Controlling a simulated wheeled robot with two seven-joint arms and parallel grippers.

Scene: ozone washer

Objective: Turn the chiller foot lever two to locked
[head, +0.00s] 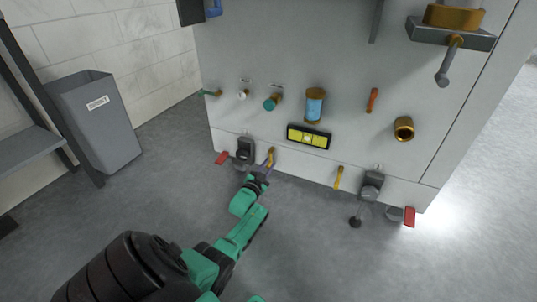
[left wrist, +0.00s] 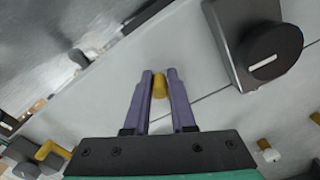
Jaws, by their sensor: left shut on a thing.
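My left gripper (head: 264,170) reaches low on the front of the pale grey cabinet (head: 300,60). Its purple fingers are shut on a yellow lever (head: 271,155); the lever's rounded end shows between the fingertips in the left wrist view (left wrist: 160,84). A second yellow lever (head: 338,177) sits farther right on the lower panel, apart from the gripper. Red levers stick out at the bottom left corner (head: 222,157) and bottom right corner (head: 409,216). No labels are readable, so I cannot tell which is lever two. My right gripper is not in view.
A dark knob box (head: 245,149) stands just left of the held lever; its round knob (left wrist: 272,52) is close beside the fingers. Another dark knob box (head: 372,185) is at right. A grey bin (head: 95,120) stands at left. The front floor is clear.

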